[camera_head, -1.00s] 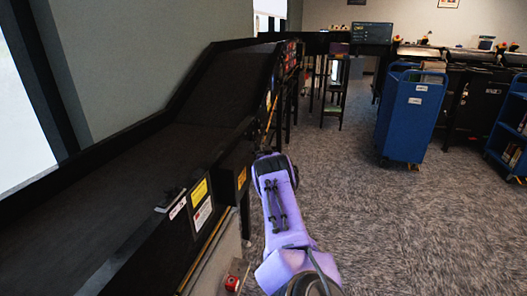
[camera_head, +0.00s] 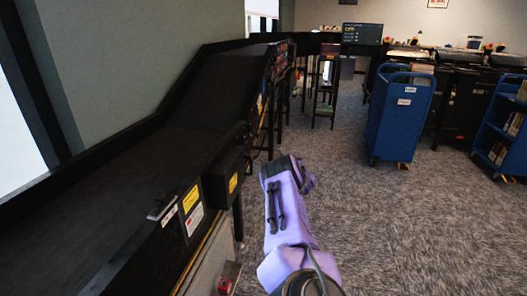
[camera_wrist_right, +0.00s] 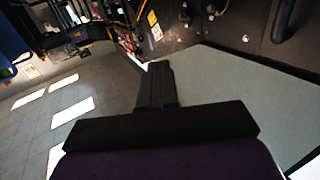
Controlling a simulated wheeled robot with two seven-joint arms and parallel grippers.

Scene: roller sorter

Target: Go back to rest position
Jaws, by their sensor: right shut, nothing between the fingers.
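My right arm, in purple, reaches up from the bottom middle of the head view. Its dark end, the right gripper (camera_head: 292,168), is over the carpet, just right of the black conveyor and apart from it. In the right wrist view the gripper (camera_wrist_right: 158,68) has its fingers together, shut and empty. My left gripper is not in the head view.
The black sloped conveyor (camera_head: 150,150) runs along the left wall. A red button (camera_head: 226,283) sits low on its side. A blue cart (camera_head: 401,115) stands at the right, with a blue book cart (camera_head: 505,128) beyond. Carpet (camera_head: 400,230) at right is clear.

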